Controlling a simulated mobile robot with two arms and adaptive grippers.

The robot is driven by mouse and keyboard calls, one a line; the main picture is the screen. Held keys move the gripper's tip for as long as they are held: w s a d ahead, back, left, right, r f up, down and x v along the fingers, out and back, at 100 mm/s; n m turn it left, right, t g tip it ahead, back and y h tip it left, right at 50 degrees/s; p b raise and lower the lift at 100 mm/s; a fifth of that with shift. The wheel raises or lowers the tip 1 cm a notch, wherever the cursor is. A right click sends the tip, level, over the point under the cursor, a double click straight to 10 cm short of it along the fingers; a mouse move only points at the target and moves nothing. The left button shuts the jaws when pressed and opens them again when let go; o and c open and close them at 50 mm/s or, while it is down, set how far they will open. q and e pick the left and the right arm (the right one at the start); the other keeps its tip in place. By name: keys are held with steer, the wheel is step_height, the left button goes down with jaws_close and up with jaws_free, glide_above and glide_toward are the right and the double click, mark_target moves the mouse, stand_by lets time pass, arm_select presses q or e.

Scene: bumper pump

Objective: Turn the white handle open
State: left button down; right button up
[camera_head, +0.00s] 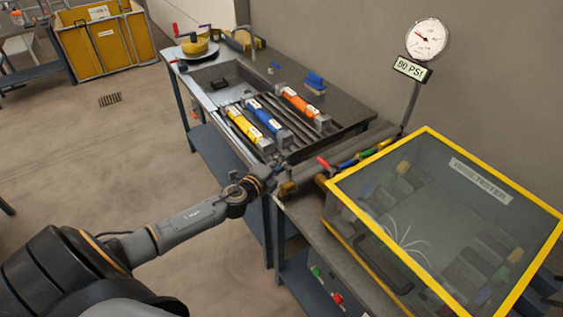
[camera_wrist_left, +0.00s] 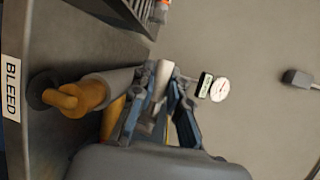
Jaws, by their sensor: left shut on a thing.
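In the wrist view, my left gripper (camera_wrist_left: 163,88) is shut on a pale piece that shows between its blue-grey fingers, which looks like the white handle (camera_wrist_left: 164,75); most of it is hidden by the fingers. In the head view, my left gripper (camera_head: 276,176) is at the near edge of the bench, just left of a brass-coloured fitting (camera_head: 287,188); the white handle cannot be made out there. A brass-coloured fitting (camera_wrist_left: 75,98) and a grey pipe (camera_wrist_left: 112,85) lie left of the fingers in the wrist view. My right gripper is not in view.
A BLEED label (camera_wrist_left: 11,88) is by the fitting. Red (camera_head: 322,162), green and blue handles line the pipe near the yellow-framed clear test box (camera_head: 440,215). A gauge (camera_head: 426,39) stands behind, above a 00 PSI sign (camera_head: 410,68). Yellow, blue and orange cylinders lie in the bench tray.

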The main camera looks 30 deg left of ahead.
arm_select(q)
steer(key=shift+s+n+y, duration=0.1)
steer(key=shift+n+y, duration=0.2)
steer(key=shift+y, duration=0.1)
steer(key=shift+s+n+g+y+p, duration=0.3)
steer(key=shift+n+y+p, duration=0.25)
steer(key=shift+n+y, duration=0.5)
steer(key=shift+s+d+f+n+g+y+b, duration=0.15)
steer(key=shift+s+n+g+y+b, duration=0.4)
steer(key=shift+n+g+y+b, duration=1.15)
steer(key=shift+s+d+r+n+g+y+b, duration=0.15)
steer(key=shift+s+n+g+y+b, duration=0.6)
steer(key=shift+n+g+y, duration=1)
steer(key=shift+s+d+f+n+g+y+b, duration=0.1)
steer(key=shift+s+d+n+g+y+b, duration=0.2)
steer(key=shift+n+g+y+b, duration=1.45)
steer(key=shift+s+a+n+t+y, duration=0.1)
steer(key=shift+n+t+y, duration=0.2)
steer(key=shift+y, duration=0.45)
steer(key=c, duration=1.3)
jaws_free()
